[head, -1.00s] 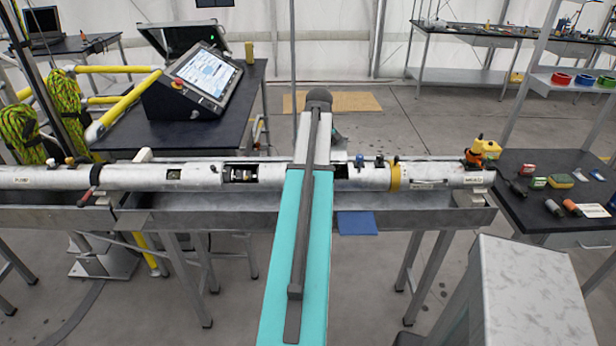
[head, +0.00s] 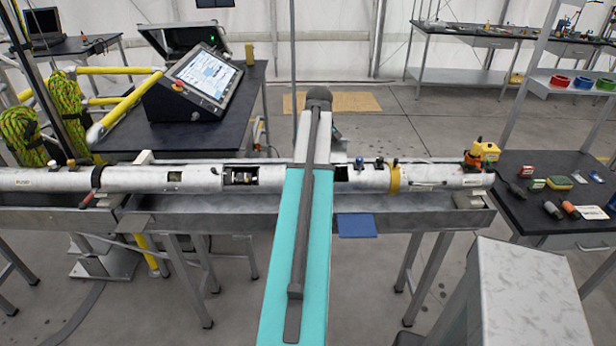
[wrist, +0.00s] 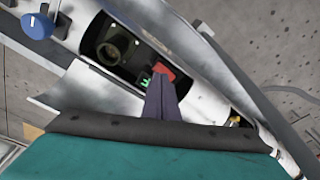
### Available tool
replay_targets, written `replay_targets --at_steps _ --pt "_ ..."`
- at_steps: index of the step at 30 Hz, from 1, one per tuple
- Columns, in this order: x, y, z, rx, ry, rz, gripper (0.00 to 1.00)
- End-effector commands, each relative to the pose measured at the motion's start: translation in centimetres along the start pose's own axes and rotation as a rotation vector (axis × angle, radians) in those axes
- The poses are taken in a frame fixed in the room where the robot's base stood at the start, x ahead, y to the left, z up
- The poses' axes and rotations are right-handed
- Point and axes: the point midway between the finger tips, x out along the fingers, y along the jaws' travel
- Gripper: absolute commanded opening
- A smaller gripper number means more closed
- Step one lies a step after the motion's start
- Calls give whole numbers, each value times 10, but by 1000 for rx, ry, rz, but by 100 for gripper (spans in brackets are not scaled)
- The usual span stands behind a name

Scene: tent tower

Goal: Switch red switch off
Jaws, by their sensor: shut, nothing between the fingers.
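The red switch (wrist: 163,70) shows in the wrist view inside a dark opening in the silvery tube, beside small green marks. My gripper (wrist: 161,84) is shut and empty. Its dark fingertips reach into the opening and overlap the lower edge of the red switch; I cannot tell if they touch it. In the head view the metal tube (head: 203,178) lies across a trough, and my arm covers the spot where my gripper is. The red switch is hidden there.
A dark round fitting (wrist: 113,47) sits in the same opening, and a blue knob (wrist: 38,25) stands on the tube at upper left. The opening's metal edges are close around my fingers. A console (head: 200,80) stands on a black table behind the tube.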

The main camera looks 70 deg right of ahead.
Motion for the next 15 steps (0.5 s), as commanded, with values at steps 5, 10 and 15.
replay_targets --at_steps 5,10,15 --pt "-12 0 -2 0 0 0 0" --pt "-20 0 -3 0 0 0 0" --pt "-29 0 -4 1 0 0 0"
